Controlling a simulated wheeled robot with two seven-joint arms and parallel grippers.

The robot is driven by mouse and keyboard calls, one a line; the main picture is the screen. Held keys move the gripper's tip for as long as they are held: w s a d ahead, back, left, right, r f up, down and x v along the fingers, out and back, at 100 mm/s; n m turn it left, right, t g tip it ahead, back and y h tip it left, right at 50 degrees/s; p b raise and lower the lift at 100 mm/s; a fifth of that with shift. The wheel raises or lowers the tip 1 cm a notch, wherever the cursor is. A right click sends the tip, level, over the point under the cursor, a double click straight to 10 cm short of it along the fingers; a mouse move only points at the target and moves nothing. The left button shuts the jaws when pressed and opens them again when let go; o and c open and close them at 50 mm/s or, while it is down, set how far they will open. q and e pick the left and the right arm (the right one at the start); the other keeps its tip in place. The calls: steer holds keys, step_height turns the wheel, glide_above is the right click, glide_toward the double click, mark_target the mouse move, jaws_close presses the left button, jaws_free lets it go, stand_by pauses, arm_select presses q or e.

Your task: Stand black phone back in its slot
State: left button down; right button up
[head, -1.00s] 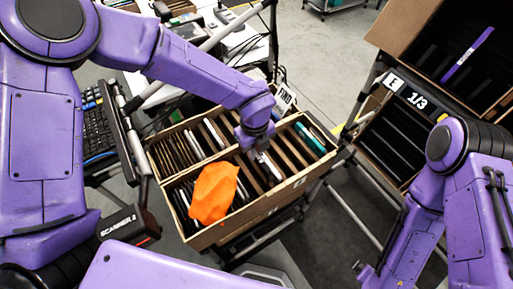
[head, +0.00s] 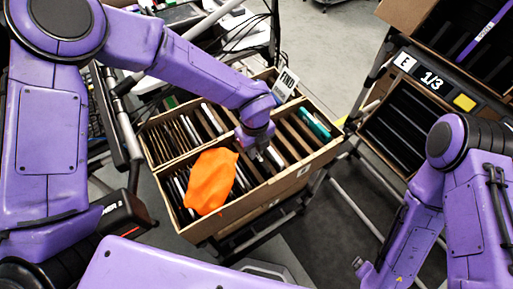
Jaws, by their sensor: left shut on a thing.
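My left gripper (head: 262,154) reaches down into the near tilted carton (head: 285,188) with slots, right of the orange cloth. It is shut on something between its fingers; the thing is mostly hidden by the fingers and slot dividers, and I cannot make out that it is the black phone. Several dark, thin devices stand in the slots beside the cloth. A teal device (head: 314,124) stands in a slot at the right end. My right gripper (head: 366,272) shows only partly at the bottom, apart from the carton; its fingers are unclear.
An orange cloth (head: 211,182) lies over the near carton's left slots. A divided carton row (head: 160,150) lies behind. A dark slotted rack (head: 402,135) marked E 1/3 stands at right. A scanner (head: 120,222) is at lower left.

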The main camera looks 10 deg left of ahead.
arm_select(q)
steer(key=shift+f, duration=0.3)
stand_by(0.7)
stand_by(0.3)
steer(key=c, duration=1)
jaws_free()
steer(key=shift+c, duration=0.2)
steer(key=shift+r, duration=0.1)
steer(key=shift+r+b, duration=0.35)
step_height(320, 180, up, 10)
steer(key=b, duration=0.1)
